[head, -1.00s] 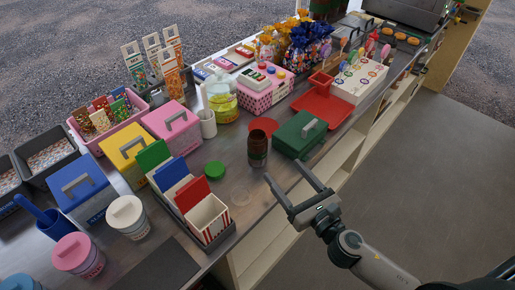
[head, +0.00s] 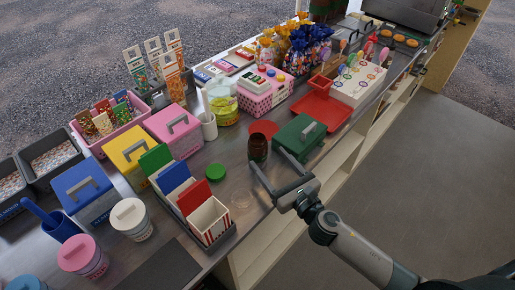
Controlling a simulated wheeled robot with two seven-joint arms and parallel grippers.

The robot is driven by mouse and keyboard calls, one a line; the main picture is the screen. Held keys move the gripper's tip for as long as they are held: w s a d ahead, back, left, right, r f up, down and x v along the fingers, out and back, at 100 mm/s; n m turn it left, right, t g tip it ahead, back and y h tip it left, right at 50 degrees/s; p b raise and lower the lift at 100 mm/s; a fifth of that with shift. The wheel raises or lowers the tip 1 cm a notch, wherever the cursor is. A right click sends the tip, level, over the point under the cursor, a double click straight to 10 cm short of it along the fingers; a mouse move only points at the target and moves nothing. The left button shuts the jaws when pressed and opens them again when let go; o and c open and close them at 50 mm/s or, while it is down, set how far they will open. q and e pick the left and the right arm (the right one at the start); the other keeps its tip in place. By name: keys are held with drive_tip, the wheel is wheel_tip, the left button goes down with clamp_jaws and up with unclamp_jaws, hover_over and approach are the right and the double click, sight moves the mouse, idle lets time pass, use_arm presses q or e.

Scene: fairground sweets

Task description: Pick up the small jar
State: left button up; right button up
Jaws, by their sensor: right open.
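The small jar (head: 258,147) is dark brown with a green band near its top and stands upright on the counter in the middle of the view. My right gripper (head: 266,158) is open, its two fingers pointing at the jar from the lower right. One fingertip is at the jar's lower left and the other at its right. I cannot tell whether either finger touches the jar. The jar shows almost whole. My left gripper is not in view.
A green box (head: 300,135) with a handle stands close to the right of the jar. A red disc (head: 263,127) lies behind it. A green lid (head: 215,171) lies to its left, and a rack with paper bags (head: 208,222) stands at the lower left.

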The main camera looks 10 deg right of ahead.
sight(264, 154)
drive_tip(key=p+x, duration=0.1)
drive_tip(key=x, duration=0.4)
drive_tip(key=shift+w+a, duration=0.15)
drive_tip(key=shift+w, duration=0.15)
drive_tip(key=shift+w, duration=0.1)
drive_tip(key=shift+w+a+r, duration=0.1)
drive_tip(key=shift+w+a, duration=0.05)
drive_tip(key=shift+w, duration=0.1)
drive_tip(key=shift+p+x, duration=0.8)
drive_tip(key=shift+x, duration=1.4)
drive_tip(key=shift+a, duration=0.15)
drive_tip(key=c, duration=1.5)
